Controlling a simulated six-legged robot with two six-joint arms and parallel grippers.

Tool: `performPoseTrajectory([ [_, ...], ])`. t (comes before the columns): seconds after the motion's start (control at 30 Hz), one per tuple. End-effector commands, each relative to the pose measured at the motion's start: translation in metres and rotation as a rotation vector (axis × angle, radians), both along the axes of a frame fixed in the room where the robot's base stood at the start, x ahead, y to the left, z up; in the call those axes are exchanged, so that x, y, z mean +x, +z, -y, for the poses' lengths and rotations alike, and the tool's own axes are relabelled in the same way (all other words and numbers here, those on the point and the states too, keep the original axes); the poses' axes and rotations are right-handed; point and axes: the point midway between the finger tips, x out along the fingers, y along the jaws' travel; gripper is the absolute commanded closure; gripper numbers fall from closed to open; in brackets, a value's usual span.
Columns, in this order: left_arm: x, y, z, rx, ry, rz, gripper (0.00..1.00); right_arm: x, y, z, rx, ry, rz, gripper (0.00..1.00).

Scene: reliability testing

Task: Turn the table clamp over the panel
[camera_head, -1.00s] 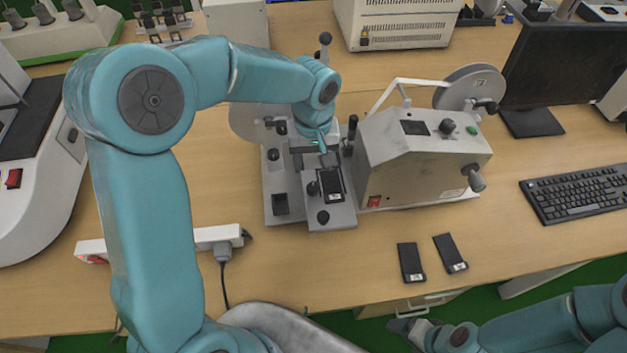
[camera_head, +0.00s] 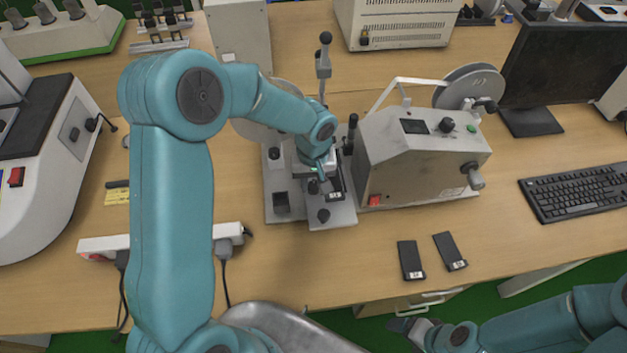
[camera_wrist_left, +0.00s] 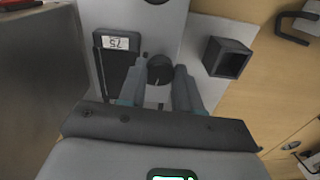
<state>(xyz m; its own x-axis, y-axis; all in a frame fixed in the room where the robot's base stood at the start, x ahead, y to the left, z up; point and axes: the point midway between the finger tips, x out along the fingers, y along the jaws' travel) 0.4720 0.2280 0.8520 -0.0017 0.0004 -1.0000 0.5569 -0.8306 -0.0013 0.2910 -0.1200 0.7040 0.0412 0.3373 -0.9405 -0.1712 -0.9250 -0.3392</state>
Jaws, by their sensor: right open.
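The panel (camera_head: 335,194), a dark slab with a white label, lies on the grey fixture plate (camera_head: 333,218); it also shows in the left wrist view (camera_wrist_left: 117,62). The black round knob (camera_wrist_left: 160,68), apparently the table clamp's, stands beside the panel; its head-view form (camera_head: 313,187) is partly covered. My left gripper (camera_head: 319,178) is low over the fixture. In the left wrist view its fingers (camera_wrist_left: 160,85) are apart, one on each side of the knob; contact is unclear. My right gripper (camera_head: 408,327) is open and empty at the table's front edge.
A grey machine box (camera_head: 415,160) stands right of the fixture. A tall lever (camera_head: 324,65) rises behind it. Two dark slabs (camera_head: 411,260) (camera_head: 450,251) lie on the front of the table. A power strip (camera_head: 215,237) lies at left. A square black block (camera_wrist_left: 227,58) sits on the fixture.

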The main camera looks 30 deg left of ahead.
Motion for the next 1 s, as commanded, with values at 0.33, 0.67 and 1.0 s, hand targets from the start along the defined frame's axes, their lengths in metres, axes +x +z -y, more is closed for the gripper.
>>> performPoseTrajectory([
  [0.33,0.000,0.000,0.000,0.000,-0.038,0.001,0.97,0.000,-0.002,0.000,0.000,0.000,0.000,0.18],
  [0.67,0.000,0.000,0.000,0.000,-0.255,0.002,0.97,0.000,-0.012,0.000,0.000,0.000,0.000,0.18],
  [1.0,0.000,0.001,0.000,-0.001,-0.577,0.002,0.97,0.000,-0.019,0.000,0.000,0.000,0.000,0.18],
])
